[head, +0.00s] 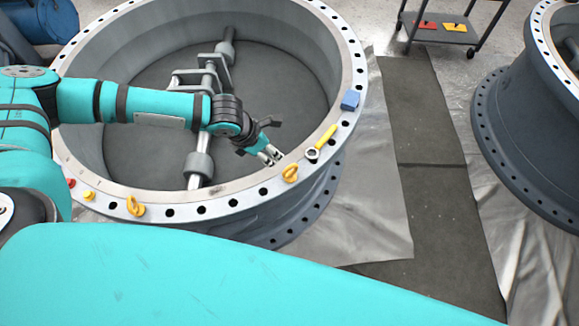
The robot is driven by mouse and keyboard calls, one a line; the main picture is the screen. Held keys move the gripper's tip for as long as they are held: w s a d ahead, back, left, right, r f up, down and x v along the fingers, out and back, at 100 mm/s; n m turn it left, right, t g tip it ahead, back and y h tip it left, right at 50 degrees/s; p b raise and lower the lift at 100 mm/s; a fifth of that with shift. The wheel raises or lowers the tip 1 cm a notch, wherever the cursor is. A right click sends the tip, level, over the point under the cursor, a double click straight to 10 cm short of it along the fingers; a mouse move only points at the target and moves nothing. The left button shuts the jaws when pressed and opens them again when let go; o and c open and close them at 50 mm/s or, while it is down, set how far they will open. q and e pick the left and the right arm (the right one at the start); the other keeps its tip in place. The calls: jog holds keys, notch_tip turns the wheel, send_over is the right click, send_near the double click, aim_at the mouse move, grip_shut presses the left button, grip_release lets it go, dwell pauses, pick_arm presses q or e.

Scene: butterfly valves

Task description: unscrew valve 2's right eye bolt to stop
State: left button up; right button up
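The large grey valve body in the middle has a pale top flange (235,192) with a ring of dark bolt holes. A yellow eye bolt (290,172) stands on the flange at the near right. Another yellow eye bolt (135,206) stands at the near left. My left gripper (271,156) reaches over the valve's opening, with its fingertips just inside the flange and a little up and left of the right eye bolt. They look apart from the bolt. The fingertips are small, and I cannot tell whether they are open or shut. My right gripper is not in view.
A yellow-handled wrench (327,136) and a blue block (350,100) lie on the right flange. Small yellow (88,195) and red (71,182) pieces sit at its left. A second valve (530,120) stands right; a cart (440,28) stands behind. Dark matting (430,200) between the valves is clear.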

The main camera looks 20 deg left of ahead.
aim_at(289, 167)
pick_arm(q)
jog(key=x, duration=1.7)
jog(key=shift+w+f, duration=0.1)
jog(key=shift+f, duration=0.05)
jog(key=shift+c, duration=0.4)
grip_shut()
